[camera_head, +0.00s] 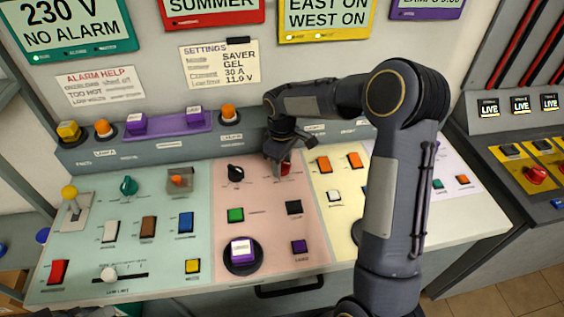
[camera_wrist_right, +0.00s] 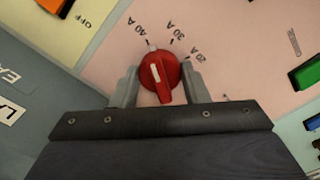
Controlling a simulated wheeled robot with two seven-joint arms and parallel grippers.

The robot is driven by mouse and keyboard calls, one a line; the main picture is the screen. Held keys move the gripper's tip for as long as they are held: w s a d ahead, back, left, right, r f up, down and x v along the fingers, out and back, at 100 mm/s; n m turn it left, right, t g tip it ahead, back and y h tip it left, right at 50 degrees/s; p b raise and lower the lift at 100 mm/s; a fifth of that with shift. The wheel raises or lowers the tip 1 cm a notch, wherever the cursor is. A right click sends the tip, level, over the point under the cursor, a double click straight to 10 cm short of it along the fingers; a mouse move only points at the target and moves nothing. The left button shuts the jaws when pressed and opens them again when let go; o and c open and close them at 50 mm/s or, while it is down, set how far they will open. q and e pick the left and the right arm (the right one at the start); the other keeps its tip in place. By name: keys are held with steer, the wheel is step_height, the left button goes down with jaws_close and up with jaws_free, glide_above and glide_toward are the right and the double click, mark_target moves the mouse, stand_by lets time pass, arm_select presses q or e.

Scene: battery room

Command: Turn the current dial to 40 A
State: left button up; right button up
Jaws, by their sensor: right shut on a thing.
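The current dial is a red round knob with a raised ridge and a white pointer strip (camera_wrist_right: 158,76). It sits on the pink panel section, and a bit of its red shows in the head view (camera_head: 286,169). In the right wrist view, labels 40 A, 30 A and 20 A arc around it. The white strip points up and slightly left, close to the 40 A mark. My right gripper (camera_head: 279,163) is shut on the dial, with a finger on either side of it in the wrist view (camera_wrist_right: 160,92). My left gripper is not in view.
A black knob (camera_head: 236,173) stands left of the dial. A green button (camera_head: 236,215) and a black button (camera_head: 294,207) lie below. Orange switches (camera_head: 323,163) sit close on the right. My right forearm hides part of the panel's right side.

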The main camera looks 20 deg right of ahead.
steer(key=shift+n, duration=0.6)
steer(key=o, duration=1)
steer(key=shift+r, duration=0.1)
step_height(320, 180, up, 8)
steer(key=shift+f+b, duration=0.15)
steer(key=shift+b, duration=0.15)
